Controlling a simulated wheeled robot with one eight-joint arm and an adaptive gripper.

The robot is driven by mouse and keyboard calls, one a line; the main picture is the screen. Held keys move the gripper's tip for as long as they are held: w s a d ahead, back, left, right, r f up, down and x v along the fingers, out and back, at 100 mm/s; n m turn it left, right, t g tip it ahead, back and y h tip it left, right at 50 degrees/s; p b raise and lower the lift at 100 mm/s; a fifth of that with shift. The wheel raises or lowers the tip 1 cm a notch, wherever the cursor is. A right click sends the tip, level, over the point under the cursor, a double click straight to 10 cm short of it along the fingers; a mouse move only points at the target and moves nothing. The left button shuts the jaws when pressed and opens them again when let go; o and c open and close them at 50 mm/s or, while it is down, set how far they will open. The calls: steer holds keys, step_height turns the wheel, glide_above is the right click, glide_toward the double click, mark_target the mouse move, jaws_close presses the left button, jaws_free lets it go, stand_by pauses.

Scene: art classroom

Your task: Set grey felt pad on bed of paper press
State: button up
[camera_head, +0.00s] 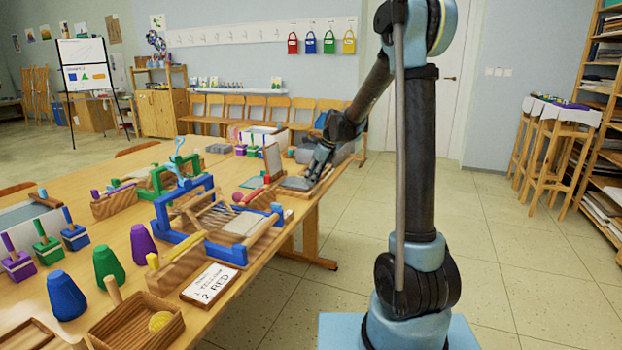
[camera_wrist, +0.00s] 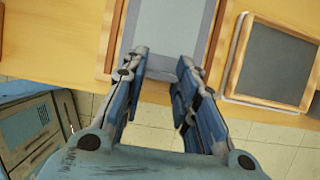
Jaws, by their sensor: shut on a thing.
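My gripper (camera_head: 318,166) is at the right edge of the long table, low over a shallow wooden tray (camera_head: 289,190). In the wrist view its two fingers (camera_wrist: 162,66) stand apart on either side of the near end of a grey felt pad (camera_wrist: 165,62), closed on it. The pad lies flat in or just over the wooden-rimmed tray. The arm hides part of it in the head view. A blue-framed device with a wooden base (camera_head: 188,248), seemingly the paper press, stands nearer on the table. A light grey flat piece (camera_head: 243,224) shows on its right side.
A dark framed panel (camera_wrist: 270,64) lies right of the pad in the wrist view. A green frame (camera_head: 157,181), coloured cones (camera_head: 66,296), a lettered card (camera_head: 209,284) and a wooden box (camera_head: 136,322) crowd the table. Open floor lies to the right.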

stand_by(0.4)
steer(key=o, duration=1)
steer(key=shift+c, duration=0.2)
steer(key=v, duration=1.1)
steer(key=shift+r, duration=0.4)
steer(key=shift+d, duration=0.15)
